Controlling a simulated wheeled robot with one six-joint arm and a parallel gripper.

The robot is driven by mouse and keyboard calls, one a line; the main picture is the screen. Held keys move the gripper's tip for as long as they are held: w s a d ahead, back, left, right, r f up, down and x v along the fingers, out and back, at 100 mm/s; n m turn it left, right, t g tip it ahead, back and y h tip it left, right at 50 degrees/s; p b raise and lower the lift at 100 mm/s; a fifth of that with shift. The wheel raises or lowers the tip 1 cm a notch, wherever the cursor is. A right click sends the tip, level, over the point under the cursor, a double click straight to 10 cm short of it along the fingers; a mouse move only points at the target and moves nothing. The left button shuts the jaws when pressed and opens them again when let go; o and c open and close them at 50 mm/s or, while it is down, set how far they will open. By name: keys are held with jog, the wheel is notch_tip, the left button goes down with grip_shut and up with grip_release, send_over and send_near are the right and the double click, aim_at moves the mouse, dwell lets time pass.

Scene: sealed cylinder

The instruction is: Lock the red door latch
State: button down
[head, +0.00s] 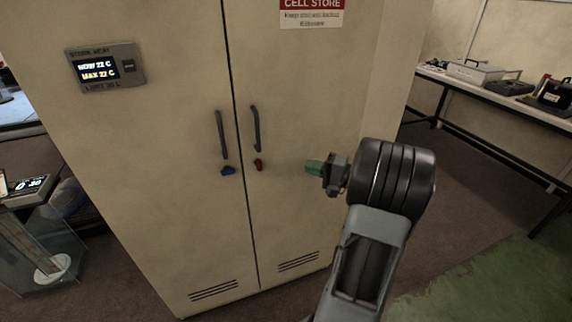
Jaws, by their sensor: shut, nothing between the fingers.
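A beige two-door cabinet (190,130) stands in front of me, and both doors look closed. The small red latch (259,165) is on the right door, just below that door's dark handle (255,129) and close to the seam. A blue latch (227,170) sits on the left door below its own handle (221,135). My gripper (308,167) has green fingertips, is shut and empty, and points left. It is to the right of the red latch at about the same height in the picture, apart from it. The red latch's exact turn is too small to tell.
A display panel (105,68) is on the left door, and a sign (311,12) is on the right door. A table (470,83) with cases stands at the right. A glass case (40,240) stands at the lower left. Floor is clear at the lower right.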

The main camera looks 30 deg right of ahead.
aim_at(260, 159)
jog(key=x, duration=0.9)
jog(key=shift+a, duration=0.1)
jog(key=a, duration=0.1)
jog(key=w+a, duration=0.1)
jog(key=a, duration=0.1)
jog(key=shift+r, duration=0.1)
jog(key=shift+w+a, duration=0.1)
jog(key=shift+a, duration=0.5)
jog(key=shift+d, duration=0.1)
